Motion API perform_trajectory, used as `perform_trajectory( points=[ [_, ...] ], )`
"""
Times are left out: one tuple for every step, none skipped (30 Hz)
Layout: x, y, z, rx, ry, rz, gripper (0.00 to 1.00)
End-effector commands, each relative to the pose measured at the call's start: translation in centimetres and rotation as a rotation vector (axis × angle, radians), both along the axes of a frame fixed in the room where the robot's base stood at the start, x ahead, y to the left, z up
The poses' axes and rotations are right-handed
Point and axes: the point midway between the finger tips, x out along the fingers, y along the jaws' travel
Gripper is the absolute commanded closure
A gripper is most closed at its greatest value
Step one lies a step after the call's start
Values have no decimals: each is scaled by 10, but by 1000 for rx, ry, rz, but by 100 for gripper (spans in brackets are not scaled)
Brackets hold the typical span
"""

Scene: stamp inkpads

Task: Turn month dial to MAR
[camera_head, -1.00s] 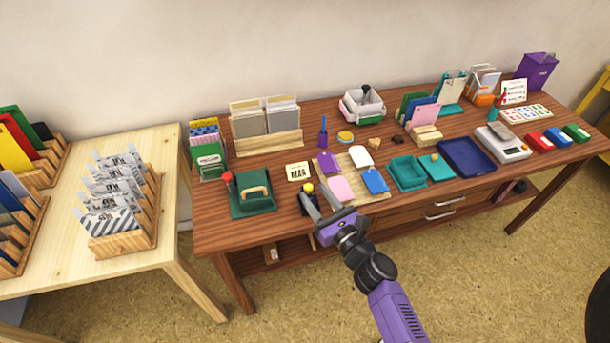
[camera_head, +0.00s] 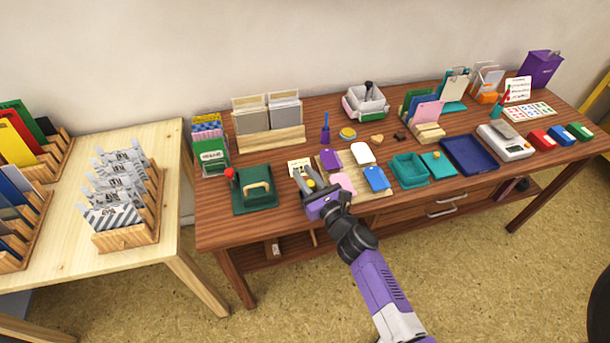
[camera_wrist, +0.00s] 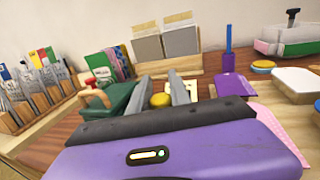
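A small round yellow knob (camera_head: 310,184), apparently on the dark device that holds the month dial, is near the table's front edge. My gripper (camera_head: 309,171) reaches over it from the front, with its two grey fingers apart. In the wrist view the yellow knob (camera_wrist: 160,100) shows between the fingers (camera_wrist: 161,80), low near the purple gripper body. Whether a finger touches it I cannot tell. The device's body is mostly hidden behind my gripper, and no month lettering can be read. A printed card (camera_head: 299,167) lies just behind the fingers.
A green press with a wooden handle (camera_head: 254,198) stands close on the left. A wooden board (camera_head: 380,193) with purple, white, pink and blue tags lies close on the right. Teal trays (camera_head: 408,171) and a navy tray (camera_head: 468,156) are farther right.

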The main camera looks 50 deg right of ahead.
Motion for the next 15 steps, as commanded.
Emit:
perform_trajectory(
  points=[
    [0, 0, 0, 0, 0, 0, 96],
    [0, 0, 0, 0, 0, 0, 100],
    [0, 0, 0, 0, 0, 0, 100],
    [0, 0, 0, 0, 0, 0, 100],
    [0, 0, 0, 0, 0, 0, 100],
    [0, 0, 0, 0, 0, 0, 100],
    [0, 0, 0, 0, 0, 1, 100],
    [0, 0, 0, 0, 0, 3, 100],
    [0, 0, 0, 0, 0, 7, 100],
    [0, 0, 1, 0, 1, 11, 100],
    [0, 0, 1, 0, 2, 16, 100],
    [0, 0, 1, 0, 2, 26, 100],
    [0, 1, 1, 1, 2, 35, 100],
    [0, 1, 2, 0, 2, 46, 100],
    [0, 1, 2, 1, 2, 62, 100]
  ],
)
